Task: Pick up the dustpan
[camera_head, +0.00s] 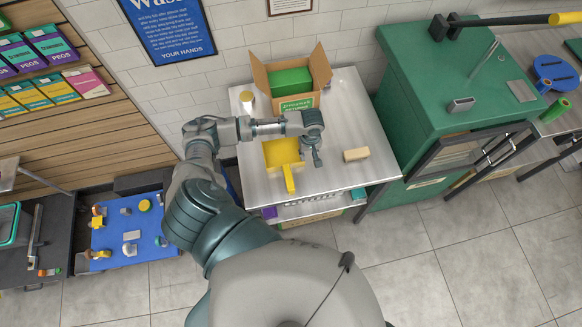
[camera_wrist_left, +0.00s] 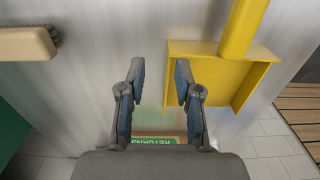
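The yellow dustpan (camera_head: 282,154) lies on the metal table, its handle (camera_head: 289,183) pointing toward the table's front edge. My left gripper (camera_head: 317,158) is just right of the pan in the head view. In the left wrist view my gripper (camera_wrist_left: 160,68) is open, with nothing between its fingers. One finger overlaps the near side of the dustpan (camera_wrist_left: 207,80); whether they touch I cannot tell. The handle (camera_wrist_left: 243,25) runs off the top of that view. My right gripper is not in view.
A beige brush (camera_head: 356,154) lies on the metal table (camera_head: 345,100), right of my gripper; it also shows in the wrist view (camera_wrist_left: 25,43). An open cardboard box (camera_head: 297,103) stands behind. A green cabinet (camera_head: 420,85) borders the table on the right.

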